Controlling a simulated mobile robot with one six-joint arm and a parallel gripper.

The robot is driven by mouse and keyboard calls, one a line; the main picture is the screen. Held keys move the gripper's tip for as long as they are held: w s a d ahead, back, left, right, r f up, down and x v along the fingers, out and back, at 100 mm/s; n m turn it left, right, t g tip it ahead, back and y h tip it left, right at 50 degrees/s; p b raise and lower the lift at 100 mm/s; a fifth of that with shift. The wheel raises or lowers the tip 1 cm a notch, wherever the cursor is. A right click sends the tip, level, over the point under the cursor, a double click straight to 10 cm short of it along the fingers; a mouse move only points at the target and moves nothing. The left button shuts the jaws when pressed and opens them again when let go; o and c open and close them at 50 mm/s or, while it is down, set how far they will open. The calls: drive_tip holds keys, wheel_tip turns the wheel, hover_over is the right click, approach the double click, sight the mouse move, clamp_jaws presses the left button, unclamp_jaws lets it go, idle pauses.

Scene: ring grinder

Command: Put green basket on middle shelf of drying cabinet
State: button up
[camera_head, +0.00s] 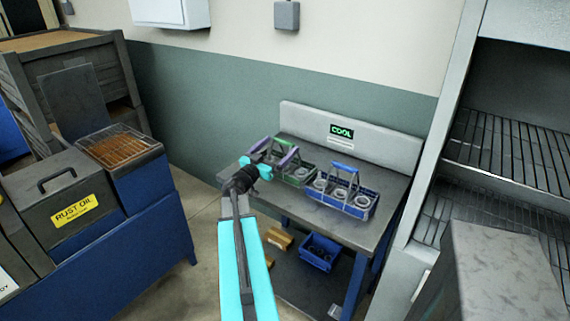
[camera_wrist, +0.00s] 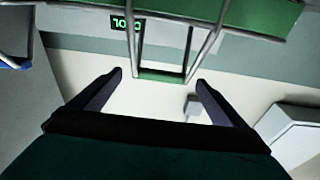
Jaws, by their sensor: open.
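The green basket (camera_head: 299,174) stands on the grey bench, left of a blue basket. Its green handle bar (camera_wrist: 162,76) and wire frame show in the wrist view. My gripper (camera_head: 275,151) is at the green basket's handle and partly covers the basket in the head view. In the wrist view my gripper's dark fingers (camera_wrist: 160,76) are spread wide, with the handle bar between their tips and clear space on both sides. The drying cabinet (camera_head: 452,130) stands at the right, with wire shelves (camera_head: 512,152) inside; not all of its shelves are in view.
The blue basket (camera_head: 358,204) with metal rings stands close to the right on the bench (camera_head: 375,225). A COOL sign (camera_head: 342,132) is on the panel behind. A rust oil tank (camera_head: 70,205) stands at the left. A blue bin (camera_head: 320,252) sits under the bench.

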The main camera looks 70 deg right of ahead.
sight(283, 142)
drive_tip(key=shift+p+x, duration=0.3)
drive_tip(key=shift+x, duration=1.05)
drive_tip(key=p+x, duration=0.2)
drive_tip(key=shift+d+r, duration=0.15)
drive_tip(key=shift+d, duration=0.15)
drive_tip(key=x, duration=0.1)
drive_tip(key=p+x, duration=0.1)
drive_tip(key=shift+s+d, duration=0.15)
drive_tip(key=shift+d, duration=0.1)
drive_tip(key=c, duration=2)
drive_tip(key=shift+o, duration=0.2)
